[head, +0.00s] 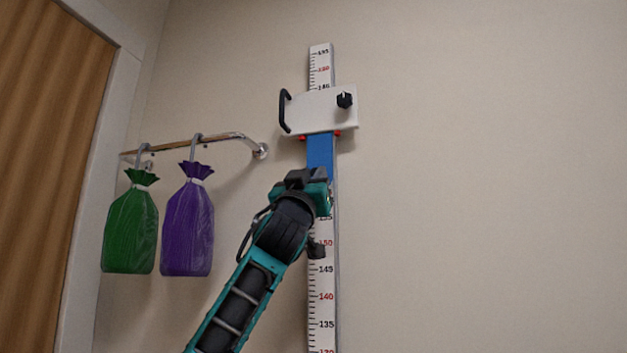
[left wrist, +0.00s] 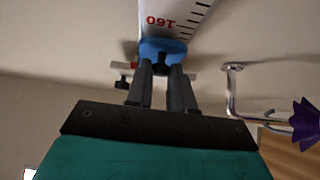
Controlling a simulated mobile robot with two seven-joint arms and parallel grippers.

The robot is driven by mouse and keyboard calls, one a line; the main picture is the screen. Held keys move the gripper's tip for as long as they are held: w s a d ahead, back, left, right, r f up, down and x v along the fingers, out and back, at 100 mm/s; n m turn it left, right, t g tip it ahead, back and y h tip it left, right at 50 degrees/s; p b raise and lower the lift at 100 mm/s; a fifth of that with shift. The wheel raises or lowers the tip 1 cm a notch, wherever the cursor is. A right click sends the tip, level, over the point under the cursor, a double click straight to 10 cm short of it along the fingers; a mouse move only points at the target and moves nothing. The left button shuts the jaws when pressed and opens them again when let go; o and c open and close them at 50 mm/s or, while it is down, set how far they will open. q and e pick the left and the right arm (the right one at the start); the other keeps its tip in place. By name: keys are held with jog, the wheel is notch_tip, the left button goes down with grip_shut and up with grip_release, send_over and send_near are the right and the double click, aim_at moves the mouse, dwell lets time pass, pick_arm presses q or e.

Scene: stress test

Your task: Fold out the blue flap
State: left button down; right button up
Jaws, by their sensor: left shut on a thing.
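The blue flap (head: 320,152) hangs below the white slider (head: 315,113), in front of the upright measuring scale (head: 321,300). Its lower part is hidden behind my left gripper in the head view. My left gripper (head: 318,181) is at the flap's lower end. In the left wrist view, the gripper's two dark fingers (left wrist: 163,84) are shut on the blue flap (left wrist: 163,47), with the scale (left wrist: 178,14) beyond it. The slider carries a black handle (head: 284,111) at its left and a black knob (head: 345,100) at its right. My right gripper is not in view.
A wooden door (head: 45,150) stands at the far left. The wall right of the scale is bare.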

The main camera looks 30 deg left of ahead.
pick_arm(q)
jog(key=s+d+r+g+h, duration=0.1)
jog(key=s+r+g+h, duration=0.1)
jog(key=s+r+g, duration=0.2)
jog(key=shift+s+d+r+g, duration=0.15)
jog(key=shift+s+g, duration=0.25)
jog(key=shift+g, duration=0.7)
jog(key=c, duration=1)
grip_release()
jog(key=b+v, duration=0.4)
jog(key=v, duration=0.9)
